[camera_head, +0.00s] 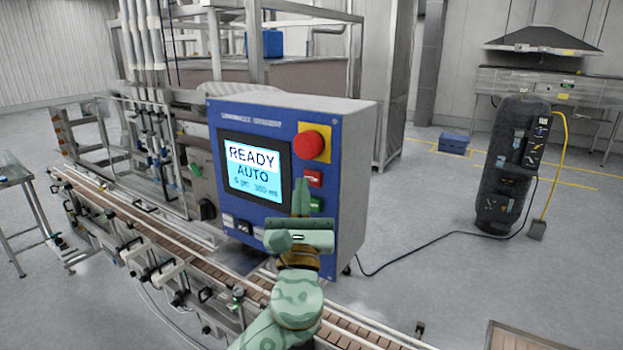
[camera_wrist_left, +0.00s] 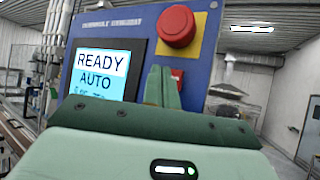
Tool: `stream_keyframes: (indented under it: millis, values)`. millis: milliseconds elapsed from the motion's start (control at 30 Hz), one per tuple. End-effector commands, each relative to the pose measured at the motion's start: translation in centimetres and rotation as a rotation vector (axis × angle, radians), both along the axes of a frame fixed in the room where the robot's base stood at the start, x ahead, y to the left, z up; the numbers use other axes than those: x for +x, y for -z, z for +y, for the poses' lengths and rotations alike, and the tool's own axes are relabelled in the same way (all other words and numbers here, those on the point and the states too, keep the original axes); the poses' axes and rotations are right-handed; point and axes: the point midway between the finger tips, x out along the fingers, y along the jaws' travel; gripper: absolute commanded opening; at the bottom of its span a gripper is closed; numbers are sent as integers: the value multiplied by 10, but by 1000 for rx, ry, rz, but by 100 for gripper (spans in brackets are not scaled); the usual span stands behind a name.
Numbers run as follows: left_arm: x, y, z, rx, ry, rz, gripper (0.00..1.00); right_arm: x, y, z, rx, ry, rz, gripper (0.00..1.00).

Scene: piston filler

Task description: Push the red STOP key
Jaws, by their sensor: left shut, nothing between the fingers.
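The small red STOP key (camera_head: 314,178) is on the blue front panel of the control box, below a large red mushroom button (camera_head: 309,145) on a yellow plate. A green key (camera_head: 316,204) sits under it, partly covered by my gripper. My left gripper (camera_head: 300,182) is shut and empty, its fingers pointing up in front of the panel, just left of the red key in the head view. In the left wrist view the fingertips (camera_wrist_left: 161,70) cover part of the red key (camera_wrist_left: 177,75). I cannot tell whether they touch the panel. My right gripper is out of view.
The screen (camera_head: 254,166) reads READY AUTO. A conveyor (camera_head: 190,250) runs below the box. A cable lies on the open floor at right.

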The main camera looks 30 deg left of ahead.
Motion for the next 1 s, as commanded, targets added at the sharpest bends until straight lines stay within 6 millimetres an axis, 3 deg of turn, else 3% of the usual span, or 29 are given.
stream_keyframes:
  millis: [600,1000]
  values:
    - [-48,0,4,0,0,0,0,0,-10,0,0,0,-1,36]
    - [-50,0,4,0,0,0,0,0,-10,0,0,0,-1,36]
